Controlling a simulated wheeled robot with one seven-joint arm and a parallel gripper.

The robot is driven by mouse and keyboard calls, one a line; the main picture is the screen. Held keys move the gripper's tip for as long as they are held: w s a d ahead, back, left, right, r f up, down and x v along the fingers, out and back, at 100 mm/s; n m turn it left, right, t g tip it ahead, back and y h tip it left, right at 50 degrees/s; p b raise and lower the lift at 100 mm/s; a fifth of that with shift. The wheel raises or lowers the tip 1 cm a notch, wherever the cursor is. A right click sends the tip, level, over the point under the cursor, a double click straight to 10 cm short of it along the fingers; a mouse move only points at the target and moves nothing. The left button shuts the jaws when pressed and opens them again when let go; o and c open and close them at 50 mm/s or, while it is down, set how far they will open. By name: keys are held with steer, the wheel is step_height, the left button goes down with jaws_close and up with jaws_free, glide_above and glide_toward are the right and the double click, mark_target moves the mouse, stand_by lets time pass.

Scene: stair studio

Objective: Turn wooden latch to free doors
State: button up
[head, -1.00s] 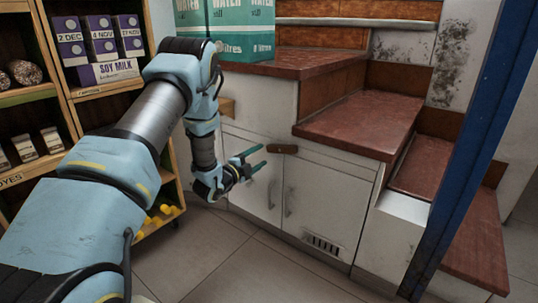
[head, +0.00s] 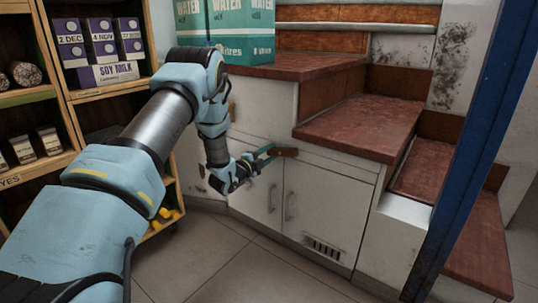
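The wooden latch (head: 287,152) is a small brown bar lying roughly level at the top of the seam between the two doors. The left door (head: 250,200) and right door (head: 325,205) are off-white, closed, each with a pull handle near the seam.
Red-brown steps (head: 360,125) rise above and right of the doors. Green water boxes (head: 240,30) stand on the top ledge. A wooden shelf (head: 70,95) with soy milk boxes stands at left. A blue post (head: 465,150) is at right. The tiled floor (head: 250,265) in front is clear.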

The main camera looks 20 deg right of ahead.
jaws_close()
steer(key=shift+r+m+b, duration=0.25)
steer(key=shift+m+b, duration=0.15)
steer(key=shift+m, duration=0.6)
steer(key=shift+r+m, duration=0.3)
steer(key=shift+m, duration=0.3)
steer(key=shift+o, duration=2.3)
jaws_free()
